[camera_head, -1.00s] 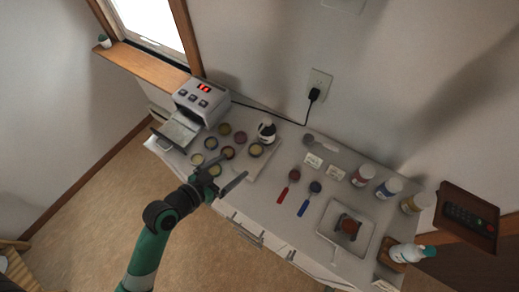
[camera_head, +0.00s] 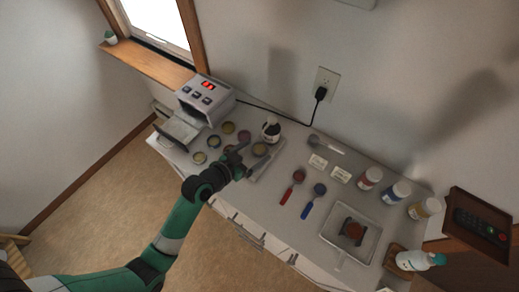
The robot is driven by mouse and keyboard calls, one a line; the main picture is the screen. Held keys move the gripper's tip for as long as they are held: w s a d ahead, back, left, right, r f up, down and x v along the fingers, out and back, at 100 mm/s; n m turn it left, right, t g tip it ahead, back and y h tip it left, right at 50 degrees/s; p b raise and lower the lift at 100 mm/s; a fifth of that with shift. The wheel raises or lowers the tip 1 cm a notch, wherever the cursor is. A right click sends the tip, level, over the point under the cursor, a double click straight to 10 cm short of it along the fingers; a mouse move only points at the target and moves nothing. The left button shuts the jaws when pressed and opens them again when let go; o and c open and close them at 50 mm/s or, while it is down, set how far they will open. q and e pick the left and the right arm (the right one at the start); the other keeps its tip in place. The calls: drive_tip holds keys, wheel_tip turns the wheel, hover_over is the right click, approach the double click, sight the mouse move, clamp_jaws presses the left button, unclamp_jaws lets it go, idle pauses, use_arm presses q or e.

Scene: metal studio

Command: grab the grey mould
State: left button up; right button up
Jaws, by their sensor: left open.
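Several small round tins or moulds (camera_head: 213,142) with coloured contents sit on the left half of the white counter. I cannot tell for certain which item is the grey mould. My left gripper (camera_head: 246,158) is open, its two dark fingers apart, over the near side of this group. It hides part of the tins and of the pale board (camera_head: 272,159) there. A round tin (camera_head: 260,149) shows just beyond the fingers. I cannot see anything held. My right gripper is not in view.
A grey machine (camera_head: 207,98) with a red display and an open tray stands at the left. A dark bottle (camera_head: 271,129) stands behind the tins. Red (camera_head: 291,188) and blue (camera_head: 313,201) spoons, lidded jars (camera_head: 396,192) and a metal tray (camera_head: 368,253) lie to the right.

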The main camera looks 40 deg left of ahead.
use_arm(q)
drive_tip(key=c, duration=1.5)
drive_tip(key=shift+r, duration=0.5)
drive_tip(key=shift+c, duration=0.2)
wheel_tip(320, 180, up, 3)
drive_tip(key=shift+s+f+p, duration=0.1)
drive_tip(key=shift+s+p, duration=0.05)
drive_tip(key=shift+p, duration=0.7)
drive_tip(key=s+d+r+p, duration=0.1)
drive_tip(key=s+d+r, duration=0.2)
drive_tip(key=s, duration=0.3)
drive_tip(key=s+d+r+p, duration=0.2)
drive_tip(key=s+d+r, duration=0.1)
drive_tip(key=s+r, duration=0.3)
drive_tip(key=shift+d+p, duration=0.25)
drive_tip(key=shift+p, duration=0.05)
